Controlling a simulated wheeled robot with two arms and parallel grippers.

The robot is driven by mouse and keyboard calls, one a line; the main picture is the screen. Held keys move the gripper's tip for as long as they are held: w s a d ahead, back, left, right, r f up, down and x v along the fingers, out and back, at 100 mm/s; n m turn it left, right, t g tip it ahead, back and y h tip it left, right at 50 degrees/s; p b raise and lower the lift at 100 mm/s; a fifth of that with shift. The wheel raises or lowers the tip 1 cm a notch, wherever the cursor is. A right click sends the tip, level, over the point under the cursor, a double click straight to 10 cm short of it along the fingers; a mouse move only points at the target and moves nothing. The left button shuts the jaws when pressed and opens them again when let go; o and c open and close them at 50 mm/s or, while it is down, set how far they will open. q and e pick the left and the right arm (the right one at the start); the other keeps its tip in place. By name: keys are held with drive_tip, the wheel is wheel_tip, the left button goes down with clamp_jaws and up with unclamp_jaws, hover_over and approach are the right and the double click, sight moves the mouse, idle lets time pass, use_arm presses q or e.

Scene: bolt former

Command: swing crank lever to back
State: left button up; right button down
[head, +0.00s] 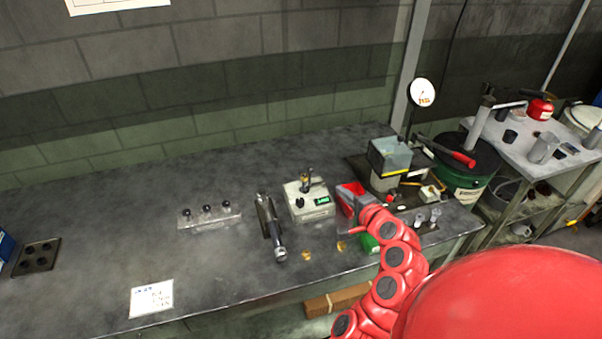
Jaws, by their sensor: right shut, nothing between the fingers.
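My right gripper (357,230) is shut and empty over the bench front, to the left of and nearer than the machine, well apart from the lever. My red right arm hides part of the bench beside it. My left gripper is not in view.
A green drum (466,179) and a side table (530,134) are at the right. The bench's left middle is mostly clear.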

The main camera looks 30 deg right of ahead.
drive_tip(key=shift+s+a+r+y, duration=0.1)
drive_tip(key=shift+a+y, duration=0.2)
drive_tip(key=p, duration=0.6)
approach(313, 171)
drive_tip(key=x, duration=0.6)
drive_tip(key=shift+a+r, duration=0.15)
drive_tip(key=shift+w+f, duration=0.3)
drive_tip(key=shift+w, duration=0.1)
drive_tip(key=shift+w, duration=0.1)
